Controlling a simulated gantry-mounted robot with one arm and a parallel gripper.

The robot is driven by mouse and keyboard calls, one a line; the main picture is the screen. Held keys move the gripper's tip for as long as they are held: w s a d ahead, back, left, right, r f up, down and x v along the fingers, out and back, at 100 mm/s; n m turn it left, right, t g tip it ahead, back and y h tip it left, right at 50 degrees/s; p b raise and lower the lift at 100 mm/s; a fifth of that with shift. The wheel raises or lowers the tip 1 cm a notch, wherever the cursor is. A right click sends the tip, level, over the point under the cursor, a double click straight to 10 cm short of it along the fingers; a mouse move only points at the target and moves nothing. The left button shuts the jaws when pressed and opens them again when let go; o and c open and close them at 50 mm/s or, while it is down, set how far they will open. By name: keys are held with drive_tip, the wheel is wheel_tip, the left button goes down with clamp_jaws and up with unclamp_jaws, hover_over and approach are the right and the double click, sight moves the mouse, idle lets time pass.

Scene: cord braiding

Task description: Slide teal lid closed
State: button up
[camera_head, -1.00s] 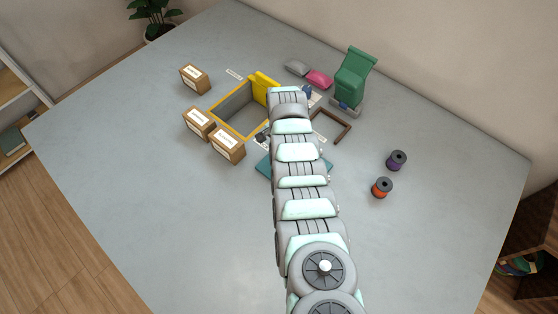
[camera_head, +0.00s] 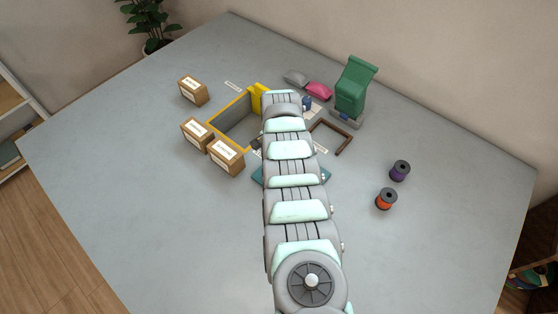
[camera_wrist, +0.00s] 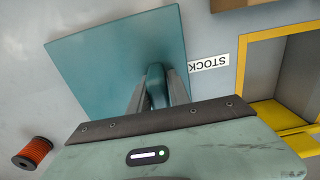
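The teal lid (camera_wrist: 88,62) is a flat square panel, seen in the wrist view lying at an angle on the grey surface. A raised teal handle (camera_wrist: 156,78) stands on it. My gripper (camera_wrist: 157,84) has one grey finger on each side of the handle, and the handle fills the gap between them. The exact contact is partly hidden. In the head view only the edges of the teal lid (camera_head: 258,176) show on both sides of my arm, and my gripper is hidden. A yellow-rimmed box (camera_head: 214,115) stands open beyond it, partly behind my arm.
Several cardboard boxes (camera_head: 226,157) stand left of the yellow-rimmed box. A dark frame (camera_head: 345,143), a green bin (camera_head: 354,88), a purple spool (camera_head: 400,171) and an orange spool (camera_head: 386,199) are on the right. A STOCK label (camera_wrist: 209,63) lies beside the lid. The front left table is clear.

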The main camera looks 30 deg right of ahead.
drive_tip(key=o, duration=0.4)
drive_tip(key=shift+w, duration=0.15)
drive_tip(key=shift+r, duration=0.2)
wheel_tip(320, 180, up, 6)
drive_tip(key=p, duration=0.6)
drive_tip(key=shift+r, duration=0.25)
drive_tip(key=shift+r+p, duration=0.45)
drive_tip(key=shift+r, duration=1.6)
